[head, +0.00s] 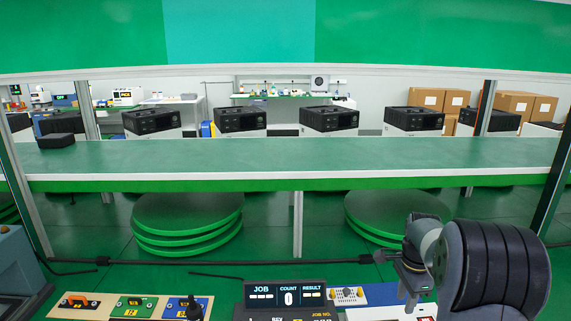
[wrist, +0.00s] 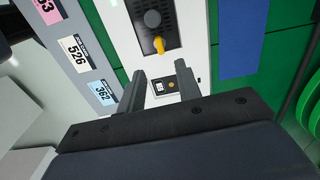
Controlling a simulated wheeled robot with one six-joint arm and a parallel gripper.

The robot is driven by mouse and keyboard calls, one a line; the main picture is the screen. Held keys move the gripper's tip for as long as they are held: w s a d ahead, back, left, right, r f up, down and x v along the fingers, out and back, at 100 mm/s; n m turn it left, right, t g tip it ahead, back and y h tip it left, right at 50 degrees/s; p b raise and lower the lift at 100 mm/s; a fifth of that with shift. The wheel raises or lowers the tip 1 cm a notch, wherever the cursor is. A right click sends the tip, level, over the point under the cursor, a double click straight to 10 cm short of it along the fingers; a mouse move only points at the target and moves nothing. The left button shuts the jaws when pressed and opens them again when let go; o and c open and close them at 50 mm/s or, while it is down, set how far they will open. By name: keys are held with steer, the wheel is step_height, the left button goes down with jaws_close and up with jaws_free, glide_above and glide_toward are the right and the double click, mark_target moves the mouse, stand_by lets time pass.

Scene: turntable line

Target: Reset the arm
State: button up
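Past the fingertips lies a white panel with a small black module (wrist: 163,87) and a black plate with a yellow-handled knob (wrist: 157,38). I cannot tell how far the fingertips are from the panel.
A long green worktable (head: 300,155) spans the head view, with a black box (head: 56,141) at its left end. A control panel (head: 288,294) reads count 0. Colored switch plates (head: 133,306) sit at lower left. Number labels (wrist: 78,51) line a grey strip.

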step_height(320, 180, down, 9)
steer(key=shift+f, duration=0.1)
steer(key=shift+f+n+p, duration=0.1)
steer(key=shift+n+p, duration=0.2)
steer(key=n, duration=0.3)
steer(key=shift+n+p, duration=0.4)
steer(key=n+p, duration=0.1)
steer(key=n, duration=0.3)
steer(key=shift+n, duration=0.3)
steer(key=n+p, duration=0.2)
steer(key=n, duration=0.2)
steer(key=shift+n+p, duration=0.35)
steer(key=shift+n, duration=0.05)
steer(key=n+p, duration=0.2)
steer(key=n, duration=0.1)
steer(key=shift+n, duration=0.4)
steer(key=shift+r+b, duration=0.3)
steer(key=shift+r, duration=1.55)
